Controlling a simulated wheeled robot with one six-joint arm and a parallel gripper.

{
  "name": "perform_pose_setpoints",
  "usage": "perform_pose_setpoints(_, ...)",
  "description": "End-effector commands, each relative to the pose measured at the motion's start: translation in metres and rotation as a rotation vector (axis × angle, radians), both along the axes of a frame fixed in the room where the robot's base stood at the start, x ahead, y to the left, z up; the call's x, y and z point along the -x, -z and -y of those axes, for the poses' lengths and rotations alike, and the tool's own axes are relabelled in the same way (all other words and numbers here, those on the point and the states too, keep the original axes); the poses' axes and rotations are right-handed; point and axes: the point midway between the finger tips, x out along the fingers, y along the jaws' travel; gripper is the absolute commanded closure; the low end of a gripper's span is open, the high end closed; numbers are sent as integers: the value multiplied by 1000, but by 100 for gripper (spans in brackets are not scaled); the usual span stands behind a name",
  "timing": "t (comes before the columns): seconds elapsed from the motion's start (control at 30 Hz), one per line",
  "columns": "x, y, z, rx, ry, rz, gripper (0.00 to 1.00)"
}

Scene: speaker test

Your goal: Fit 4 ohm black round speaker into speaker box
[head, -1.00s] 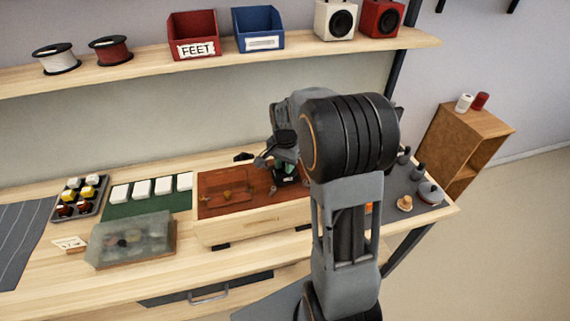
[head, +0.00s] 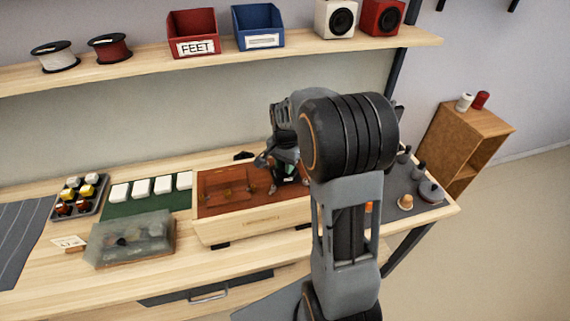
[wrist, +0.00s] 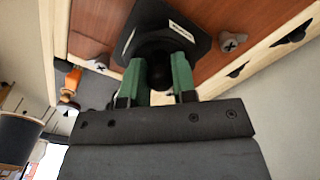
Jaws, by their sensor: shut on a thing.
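My gripper (wrist: 160,82) has green fingertips and is shut on a black speaker (wrist: 158,22) with a dark round back part between the fingers. Its outer outline looks angular, and its small white label is too small to read surely. The pale wooden speaker box (head: 255,224) lies on the bench with a red-brown panel facing up. In the head view, my gripper (head: 285,168) is over the right part of this panel, partly hidden by my arm. In the wrist view, the speaker is in front of the red-brown panel (wrist: 100,18); I cannot tell whether it touches or is seated.
Dark knob-like fasteners (wrist: 232,41) sit along the box's edge. Left of the box are a green mat (head: 150,204) with white blocks, a tray of coloured pieces (head: 80,194) and a translucent case (head: 133,238). A grey mat (head: 410,196) with small items lies right.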

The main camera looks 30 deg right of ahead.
Motion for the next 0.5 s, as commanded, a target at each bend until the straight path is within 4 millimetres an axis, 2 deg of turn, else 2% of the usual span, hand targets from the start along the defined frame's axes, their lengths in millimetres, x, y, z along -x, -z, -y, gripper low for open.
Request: perform_pose_setpoints(0.5,0,8,0,0,0,1,100)
